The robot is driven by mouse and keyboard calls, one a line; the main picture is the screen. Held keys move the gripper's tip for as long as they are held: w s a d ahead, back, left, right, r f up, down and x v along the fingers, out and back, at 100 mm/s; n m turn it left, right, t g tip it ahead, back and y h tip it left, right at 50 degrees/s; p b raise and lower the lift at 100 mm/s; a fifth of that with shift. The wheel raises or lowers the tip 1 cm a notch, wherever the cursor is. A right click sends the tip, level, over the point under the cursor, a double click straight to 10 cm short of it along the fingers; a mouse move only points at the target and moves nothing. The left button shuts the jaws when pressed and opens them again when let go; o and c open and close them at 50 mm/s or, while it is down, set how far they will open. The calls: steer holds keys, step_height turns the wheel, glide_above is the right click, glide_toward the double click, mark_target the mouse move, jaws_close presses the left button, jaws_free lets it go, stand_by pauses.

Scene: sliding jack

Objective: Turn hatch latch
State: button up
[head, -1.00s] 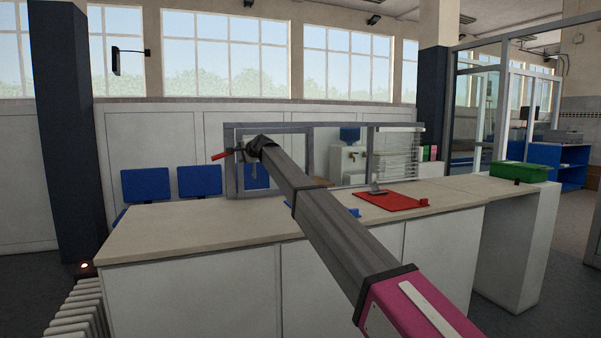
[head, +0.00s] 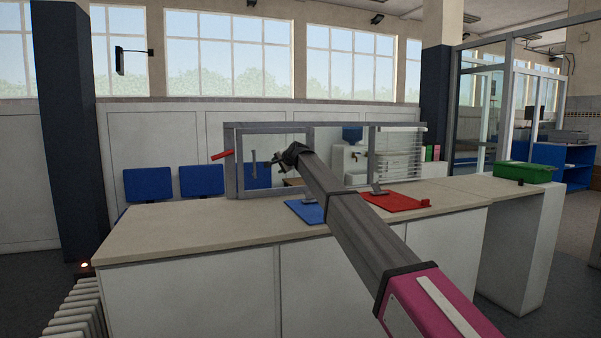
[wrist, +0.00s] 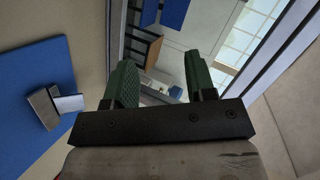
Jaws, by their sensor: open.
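The hatch is a grey metal frame (head: 233,178) standing on the counter. A red latch handle (head: 222,155) sticks out to the left of its left post, slightly tilted. My gripper (head: 276,160) is in front of the left pane area, to the right of the red handle and apart from it. A small dark upright piece (head: 253,160) shows between them; I cannot tell what it belongs to. In the wrist view my gripper (wrist: 160,85) has two green fingers spread apart with nothing between them. The red handle is not visible there.
The counter (head: 190,225) is clear at its left. A blue mat (head: 305,211) and a red mat (head: 397,202) lie on it, near the frame. A green box (head: 522,172) stands at the right end. The blue mat (wrist: 30,90) with a metal piece shows in the wrist view.

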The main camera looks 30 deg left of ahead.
steer(key=w+d+f+h, duration=0.1)
steer(key=w+d, duration=0.3)
steer(key=d, duration=0.4)
steer(key=shift+d+f, duration=0.35)
steer(key=shift+f, duration=0.5)
